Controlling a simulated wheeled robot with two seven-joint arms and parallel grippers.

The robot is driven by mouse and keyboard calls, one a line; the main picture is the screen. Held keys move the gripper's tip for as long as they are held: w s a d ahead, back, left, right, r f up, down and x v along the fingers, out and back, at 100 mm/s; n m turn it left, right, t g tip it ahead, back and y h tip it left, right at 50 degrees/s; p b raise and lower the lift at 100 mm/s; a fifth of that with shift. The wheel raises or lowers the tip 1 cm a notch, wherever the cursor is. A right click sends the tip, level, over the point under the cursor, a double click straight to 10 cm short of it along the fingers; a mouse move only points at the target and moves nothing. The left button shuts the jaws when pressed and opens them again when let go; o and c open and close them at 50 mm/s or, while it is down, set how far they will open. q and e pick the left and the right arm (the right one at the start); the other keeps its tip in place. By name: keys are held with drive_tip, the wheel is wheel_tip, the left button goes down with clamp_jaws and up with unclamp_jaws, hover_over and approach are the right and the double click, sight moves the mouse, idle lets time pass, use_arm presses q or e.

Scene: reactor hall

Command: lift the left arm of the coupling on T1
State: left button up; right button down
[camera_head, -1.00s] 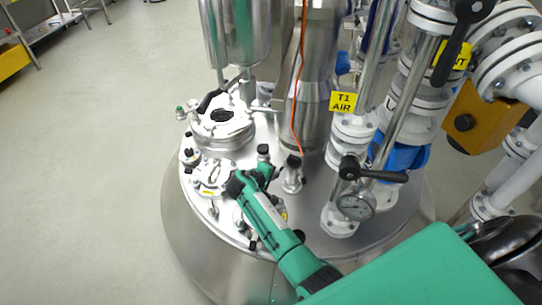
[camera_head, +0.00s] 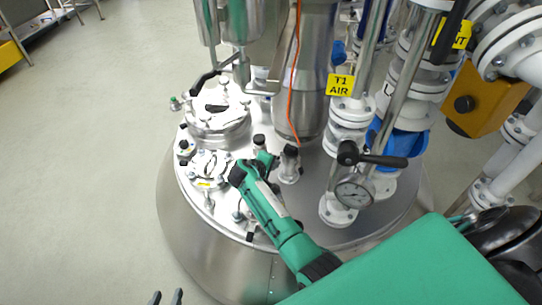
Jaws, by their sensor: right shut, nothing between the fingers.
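The T1 vessel (camera_head: 300,232) has a domed steel lid with several fittings. A small upright steel fitting with a dark top (camera_head: 290,164), which looks like the coupling, stands on the lid below the orange line. Its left arm is too small to make out. My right gripper (camera_head: 271,160), at the end of the green arm, is shut and empty just left of this fitting. I cannot tell whether it touches it. The wrist partly hides the fingers. My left gripper (camera_head: 167,297) shows only its two dark fingertips at the bottom edge, spread apart and empty, away from the vessel.
A round hatch (camera_head: 217,119) and a smaller flanged port (camera_head: 208,168) lie left of the fitting. A black valve handle (camera_head: 378,158) and a gauge (camera_head: 354,192) stand to the right, below the T1 AIR sign (camera_head: 340,85).

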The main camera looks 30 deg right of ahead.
drive_tip(key=shift+s+d+f, duration=0.1)
drive_tip(key=shift+d+f, duration=0.05)
drive_tip(key=shift+f, duration=0.45)
drive_tip(key=shift+s+a, duration=0.15)
drive_tip(key=shift+a, duration=0.2)
drive_tip(key=a, duration=0.1)
drive_tip(key=s+a+p, duration=0.1)
drive_tip(key=a, duration=0.1)
drive_tip(key=s+a+p, duration=0.1)
drive_tip(key=a, duration=0.1)
drive_tip(key=shift+s+f, duration=0.15)
drive_tip(key=shift+f, duration=0.1)
drive_tip(key=shift+s+a+r, duration=0.1)
drive_tip(key=shift+s+a, duration=0.15)
drive_tip(key=shift+a, duration=0.25)
drive_tip(key=shift+w, duration=0.1)
drive_tip(key=shift+d+r, duration=0.15)
drive_tip(key=shift+r, duration=0.1)
